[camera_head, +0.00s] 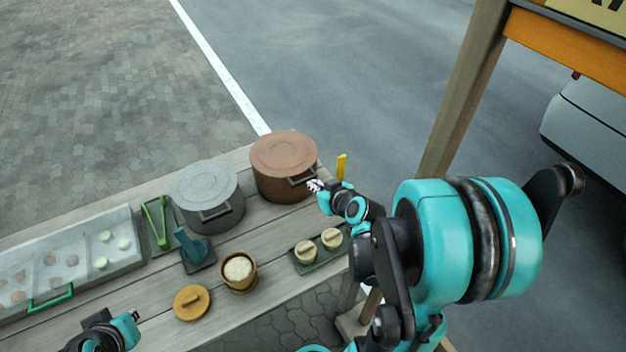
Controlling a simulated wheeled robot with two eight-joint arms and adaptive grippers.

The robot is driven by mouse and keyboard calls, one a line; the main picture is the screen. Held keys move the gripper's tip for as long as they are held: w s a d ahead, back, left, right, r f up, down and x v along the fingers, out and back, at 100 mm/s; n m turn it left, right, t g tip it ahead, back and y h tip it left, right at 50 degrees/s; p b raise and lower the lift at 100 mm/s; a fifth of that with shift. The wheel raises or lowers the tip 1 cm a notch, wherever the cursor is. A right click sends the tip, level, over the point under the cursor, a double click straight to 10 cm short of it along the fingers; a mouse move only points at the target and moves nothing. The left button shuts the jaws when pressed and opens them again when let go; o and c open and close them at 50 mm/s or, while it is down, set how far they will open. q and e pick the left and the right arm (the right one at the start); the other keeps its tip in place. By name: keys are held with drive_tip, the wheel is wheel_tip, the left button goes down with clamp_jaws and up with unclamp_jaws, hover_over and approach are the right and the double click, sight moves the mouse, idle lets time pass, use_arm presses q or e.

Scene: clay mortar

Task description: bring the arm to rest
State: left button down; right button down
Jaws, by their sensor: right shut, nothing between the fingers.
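My right arm comes in from the right, and its gripper (315,186) is at the front right of the brown lidded pot (283,153). The fingers are shut with nothing between them. They appear beside the pot's dark front handle; I cannot tell whether they touch it. My left gripper (128,328) is low at the bottom left, over the front of the table, partly cut off by the frame edge. Its fingertips are too small to read.
The wooden table (270,222) holds a grey lidded pot (206,189), a clear-covered tray (65,258), green tongs (155,222), a teal item (192,246), an open clay pot (239,272), its lid (192,302) and a tray with two lidded cups (319,249). A yellow upright piece (341,167) stands by my right gripper.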

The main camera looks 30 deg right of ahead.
drive_tip(key=s+f, duration=0.2)
drive_tip(key=s, duration=0.4)
drive_tip(key=shift+s+a+f+b, duration=0.2)
drive_tip(key=shift+a+f+b, duration=0.05)
drive_tip(key=shift+f+b, duration=0.15)
drive_tip(key=s+a+r+g, duration=0.2)
drive_tip(key=s+a+r, duration=0.1)
drive_tip(key=a, duration=0.4)
drive_tip(key=s+a+r+g, duration=0.2)
drive_tip(key=s+a+r, duration=0.1)
drive_tip(key=a, duration=0.5)
drive_tip(key=shift+r+n+g+y, duration=0.3)
drive_tip(key=shift+r+g, duration=0.1)
drive_tip(key=shift+r, duration=0.25)
